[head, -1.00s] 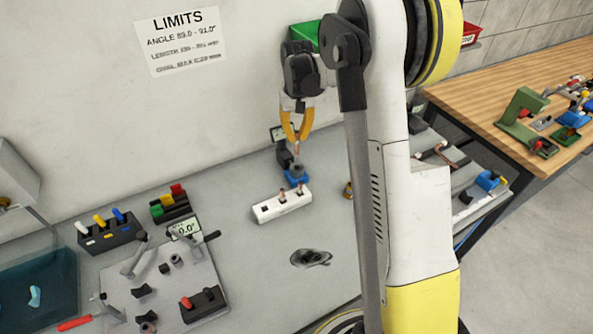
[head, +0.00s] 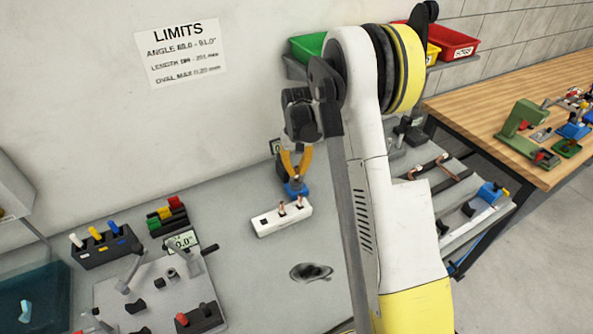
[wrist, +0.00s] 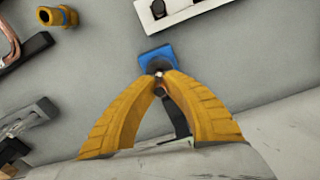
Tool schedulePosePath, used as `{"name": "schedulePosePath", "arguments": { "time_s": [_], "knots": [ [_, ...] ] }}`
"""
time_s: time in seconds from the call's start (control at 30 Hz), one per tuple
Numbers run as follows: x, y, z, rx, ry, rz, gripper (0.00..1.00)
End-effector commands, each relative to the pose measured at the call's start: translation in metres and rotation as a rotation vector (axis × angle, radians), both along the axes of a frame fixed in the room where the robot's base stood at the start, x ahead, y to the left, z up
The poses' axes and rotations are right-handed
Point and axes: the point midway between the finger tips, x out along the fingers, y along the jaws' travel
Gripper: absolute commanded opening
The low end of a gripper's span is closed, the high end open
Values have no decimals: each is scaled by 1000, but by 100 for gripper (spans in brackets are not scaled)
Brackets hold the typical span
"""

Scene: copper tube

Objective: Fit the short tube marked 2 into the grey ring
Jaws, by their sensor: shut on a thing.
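My gripper (head: 296,176) points down, its yellow fingers closed at the tips, over a small blue block (head: 294,189) on the grey bench. In the wrist view the fingertips (wrist: 160,76) meet at the near edge of the blue block (wrist: 155,56). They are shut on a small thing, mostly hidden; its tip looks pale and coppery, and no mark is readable. I cannot make out the grey ring; the fingers cover that spot.
A dark oval patch (head: 311,271) lies on the bench. A gauge plate (head: 160,290) and a rack with coloured handles (head: 102,245) stand left. Bench between is clear.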

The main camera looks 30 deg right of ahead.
Motion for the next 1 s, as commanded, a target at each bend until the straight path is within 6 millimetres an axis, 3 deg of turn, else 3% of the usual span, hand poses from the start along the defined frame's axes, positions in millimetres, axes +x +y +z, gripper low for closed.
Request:
{"name": "schedulePosePath", "arguments": {
  "time_s": [0.03, 0.07, 0.1, 0.47, 1.0],
  "knots": [
    [0, 0, -1, 0, 0, 0, 18],
    [0, 0, -1, 0, 0, 0, 27],
    [0, 0, -1, 0, 0, 0, 30],
    [0, 0, 5, 0, 0, 0, 30],
    [-1, 0, 110, 0, 0, 0, 30]
  ]
}}
